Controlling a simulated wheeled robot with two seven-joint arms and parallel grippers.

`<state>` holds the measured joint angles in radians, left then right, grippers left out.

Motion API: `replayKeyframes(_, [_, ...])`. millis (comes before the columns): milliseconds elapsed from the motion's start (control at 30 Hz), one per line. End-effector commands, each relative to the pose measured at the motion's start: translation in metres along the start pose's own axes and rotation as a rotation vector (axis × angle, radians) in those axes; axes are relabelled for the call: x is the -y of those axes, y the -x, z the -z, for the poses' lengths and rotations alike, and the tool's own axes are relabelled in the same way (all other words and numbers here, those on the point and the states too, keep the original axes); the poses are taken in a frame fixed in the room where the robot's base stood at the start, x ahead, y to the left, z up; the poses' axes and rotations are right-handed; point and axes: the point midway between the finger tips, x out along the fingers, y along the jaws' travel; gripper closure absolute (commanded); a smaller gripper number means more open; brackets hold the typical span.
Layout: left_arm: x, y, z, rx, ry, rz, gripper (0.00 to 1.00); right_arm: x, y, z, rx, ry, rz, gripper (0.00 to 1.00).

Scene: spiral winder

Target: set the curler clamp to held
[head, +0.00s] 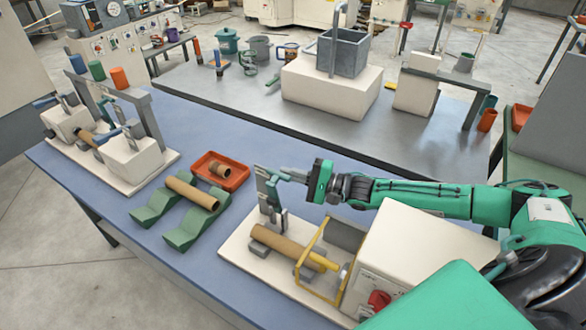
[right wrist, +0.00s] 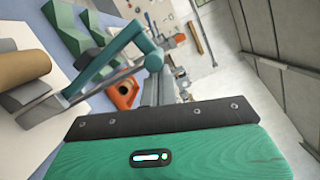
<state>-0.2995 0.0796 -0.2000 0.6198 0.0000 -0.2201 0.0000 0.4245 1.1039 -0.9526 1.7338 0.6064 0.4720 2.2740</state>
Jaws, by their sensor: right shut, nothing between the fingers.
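The winder in front has a cream base (head: 235,248) with a brown cardboard tube (head: 285,243) lying on it. At the tube's far left end stands a grey upright clamp with a lever (head: 267,190), which I take for the curler clamp. My right gripper (head: 284,174) is shut and empty, its fingertips at the upper part of the clamp; I cannot tell whether they touch it. In the right wrist view a blue-grey lever with a rounded end (right wrist: 152,60) is close to the grey fingers (right wrist: 158,90), and the brown tube (right wrist: 22,68) is at left. My left gripper is not in view.
A yellow guard frame (head: 312,258) and a cream housing (head: 405,255) with a red knob (head: 379,299) stand right of the tube. Green cradles (head: 155,205) and an orange tray (head: 236,178) lie to the left. Another machine (head: 133,160) stands at the far left.

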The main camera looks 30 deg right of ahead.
Motion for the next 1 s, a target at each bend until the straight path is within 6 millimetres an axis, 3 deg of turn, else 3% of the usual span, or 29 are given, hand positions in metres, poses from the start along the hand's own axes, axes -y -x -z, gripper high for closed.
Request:
replayKeyframes(367, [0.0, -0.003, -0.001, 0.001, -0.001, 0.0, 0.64, -0.002, 0.004, 0.001, 0.0, 0.0, 0.0, 1.0])
replayKeyframes(800, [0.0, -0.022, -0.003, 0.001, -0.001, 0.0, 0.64, -0.003, 0.062, 0.001, -0.001, 0.0, -0.002, 1.0])
replayKeyframes(1000, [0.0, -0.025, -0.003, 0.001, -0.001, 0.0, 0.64, -0.001, 0.074, 0.001, 0.0, 0.001, 0.0, 1.0])
